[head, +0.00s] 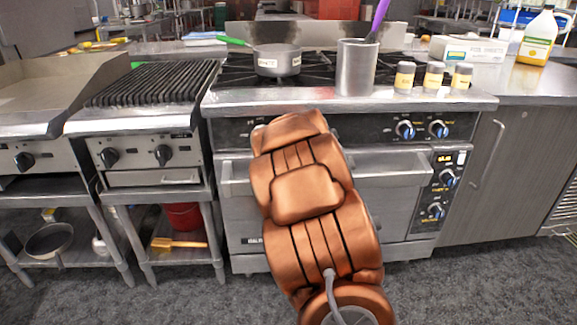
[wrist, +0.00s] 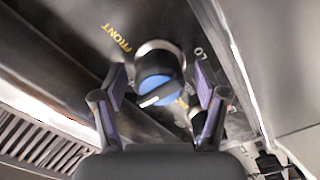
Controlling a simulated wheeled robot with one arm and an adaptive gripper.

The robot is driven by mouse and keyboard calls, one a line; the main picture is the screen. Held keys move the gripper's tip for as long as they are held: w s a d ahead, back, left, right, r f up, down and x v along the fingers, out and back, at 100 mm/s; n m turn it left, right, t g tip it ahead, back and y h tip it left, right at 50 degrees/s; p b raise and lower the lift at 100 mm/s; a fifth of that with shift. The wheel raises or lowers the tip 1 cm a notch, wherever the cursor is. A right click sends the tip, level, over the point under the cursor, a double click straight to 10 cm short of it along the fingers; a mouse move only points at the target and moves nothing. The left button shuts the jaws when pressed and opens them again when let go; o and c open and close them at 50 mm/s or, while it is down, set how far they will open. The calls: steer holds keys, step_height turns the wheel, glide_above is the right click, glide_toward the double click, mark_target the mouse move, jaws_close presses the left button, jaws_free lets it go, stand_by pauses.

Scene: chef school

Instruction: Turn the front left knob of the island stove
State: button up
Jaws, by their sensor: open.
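In the wrist view a stove knob (wrist: 156,88) with a blue face and dark grip sits on the dark control panel, with "FRONT" and "LO" printed beside it. My gripper (wrist: 158,70) is open, its two purple-padded fingers on either side of the knob; I cannot tell if they touch it. In the head view my copper arm hides my gripper and the left part of the panel on the island stove (head: 350,97). Two blue-marked knobs (head: 405,130) (head: 438,129) show at the panel's right.
A pot (head: 277,61) and a tall metal canister (head: 356,70) with a purple utensil stand on the stove. Several small jars (head: 433,77) line its right front edge. The oven handle (head: 385,179) juts out below the panel. A grill (head: 150,85) adjoins on the left.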

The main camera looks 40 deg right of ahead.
steer(key=n+b, duration=0.3)
steer(key=n, duration=0.3)
steer(key=shift+f+n, duration=0.1)
steer(key=shift+n, duration=0.3)
steer(key=n+b, duration=0.2)
steer(key=n, duration=0.3)
steer(key=shift+b, duration=0.4)
steer(key=n+b, duration=0.2)
steer(key=n, duration=0.3)
steer(key=shift+n, duration=0.3)
steer(key=n+b, duration=0.2)
steer(key=n, duration=0.4)
steer(key=shift+s+a+r+n, duration=0.1)
steer(key=shift+a+r+n, duration=0.1)
steer(key=shift+r+n, duration=0.1)
steer(key=s+a+r+m+g+h+p, duration=0.1)
steer(key=s+a+r+m+g+p, duration=0.5)
steer(key=s+m+p, duration=0.5)
steer(key=s+a+r+m+g+y+p, duration=0.2)
steer(key=s+a+m+y+p, duration=0.1)
steer(key=a+p, duration=0.4)
steer(key=s+a+r+m+g+y+p, duration=0.1)
steer(key=s+a+m+g+y+p, duration=0.1)
steer(key=s+a+m+p, duration=0.4)
steer(key=a+m+y+p, duration=0.1)
steer(key=a+m, duration=0.1)
steer(key=a, duration=0.2)
steer(key=shift+s+a+r+m+p, duration=0.25)
steer(key=shift+a+r+m+p, duration=0.05)
steer(key=shift+a+r+p, duration=0.05)
